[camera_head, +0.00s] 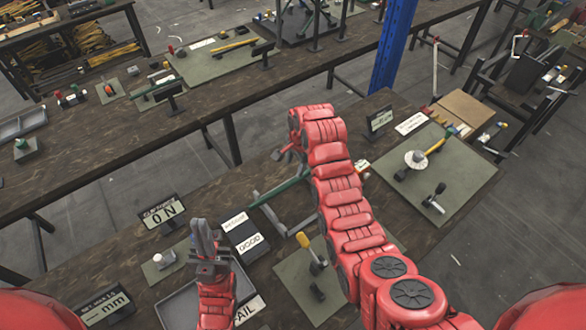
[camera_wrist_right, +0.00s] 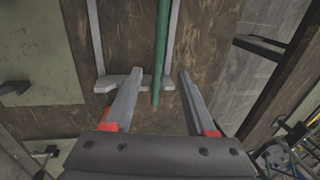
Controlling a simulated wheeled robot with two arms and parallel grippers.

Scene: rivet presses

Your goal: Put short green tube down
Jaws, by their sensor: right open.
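The short green tube (camera_head: 281,189) lies across a grey metal frame (camera_head: 268,216) on the wooden bench. In the right wrist view the green tube (camera_wrist_right: 161,45) runs lengthwise over the grey frame (camera_wrist_right: 108,84), with its near end between my finger tips. My right gripper (camera_wrist_right: 160,74) is open, one finger on each side of the tube, with gaps to both. In the head view my right arm hides part of the tube and frame. My left gripper (camera_head: 204,224) is apart from the tube, above a grey tray, fingers upward; its opening is unclear.
A GOOD sign (camera_head: 247,241) and an ON sign (camera_head: 163,213) stand left of the frame. A green mat (camera_head: 300,290) with a yellow-handled press (camera_head: 309,250) is in front. Another press mat (camera_head: 440,180) lies to the right. A blue post (camera_head: 393,45) rises behind.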

